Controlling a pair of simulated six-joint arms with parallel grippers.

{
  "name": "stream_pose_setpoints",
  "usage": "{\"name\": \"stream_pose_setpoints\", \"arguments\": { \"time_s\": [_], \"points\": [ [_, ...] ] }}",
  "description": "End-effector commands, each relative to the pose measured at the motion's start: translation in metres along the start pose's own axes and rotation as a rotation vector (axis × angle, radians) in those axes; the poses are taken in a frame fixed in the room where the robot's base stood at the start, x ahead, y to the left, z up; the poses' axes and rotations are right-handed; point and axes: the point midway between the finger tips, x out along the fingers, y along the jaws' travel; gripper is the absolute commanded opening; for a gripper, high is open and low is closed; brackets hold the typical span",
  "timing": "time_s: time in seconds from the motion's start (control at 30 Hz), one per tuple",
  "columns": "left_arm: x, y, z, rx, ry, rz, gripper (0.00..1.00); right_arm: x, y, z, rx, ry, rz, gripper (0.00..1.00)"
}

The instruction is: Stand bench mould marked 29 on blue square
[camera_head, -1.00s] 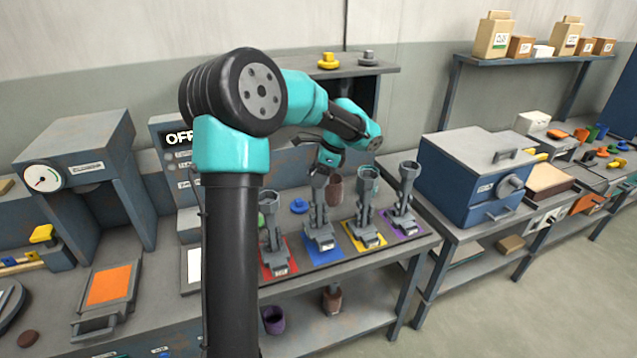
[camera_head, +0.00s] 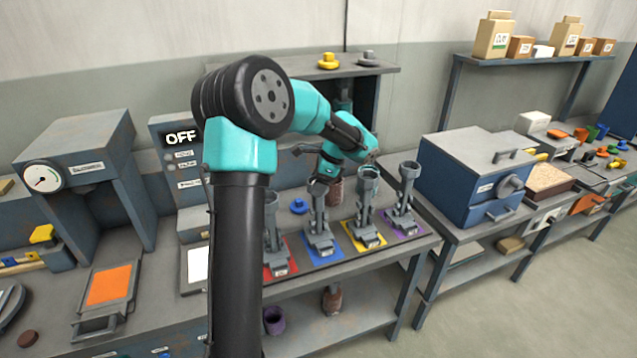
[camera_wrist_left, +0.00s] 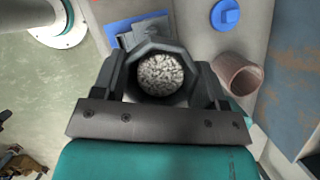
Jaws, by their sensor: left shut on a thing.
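My left gripper (camera_head: 320,180) is shut on the upper part of a grey mould (camera_head: 318,222), above the blue square (camera_head: 325,256). In the left wrist view the mould's round cup, with grey-white speckled contents (camera_wrist_left: 159,74), sits between the fingers. The blue square (camera_wrist_left: 122,22) shows past it, with a grey base part over it. The mould looks upright; I cannot tell whether its base touches the square. Similar moulds stand on the red (camera_head: 274,225), yellow (camera_head: 364,215) and purple (camera_head: 405,195) squares. Their marks are too small to read, including any 29. My right gripper is out of view.
A brown cup (camera_head: 336,190) stands behind the squares, and a blue knobbed piece (camera_head: 299,206) lies to its left. A blue furnace box (camera_head: 475,180) stands to the right. A purple cup (camera_head: 273,320) is on the lower shelf. The neighbouring moulds leave narrow gaps.

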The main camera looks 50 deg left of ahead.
Motion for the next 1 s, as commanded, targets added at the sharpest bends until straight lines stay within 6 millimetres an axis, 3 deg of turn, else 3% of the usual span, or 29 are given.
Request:
{"name": "stream_pose_setpoints", "arguments": {
  "time_s": [0.27,0.3,0.53,0.83,1.0],
  "points": [
    [0.002,0.000,-0.001,0.000,0.000,-0.001,0.07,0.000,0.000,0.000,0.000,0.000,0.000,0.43],
    [0.002,0.000,-0.001,0.000,0.000,0.000,0.68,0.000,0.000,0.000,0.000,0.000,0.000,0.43],
    [0.002,0.000,-0.001,0.000,0.000,0.000,0.90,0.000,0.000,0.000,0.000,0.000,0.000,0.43],
    [0.001,0.000,0.000,-0.001,0.000,-0.001,0.92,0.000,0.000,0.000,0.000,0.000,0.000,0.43],
    [-0.010,-0.001,0.000,-0.002,0.002,-0.004,0.92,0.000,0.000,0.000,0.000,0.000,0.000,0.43]
  ]
}}
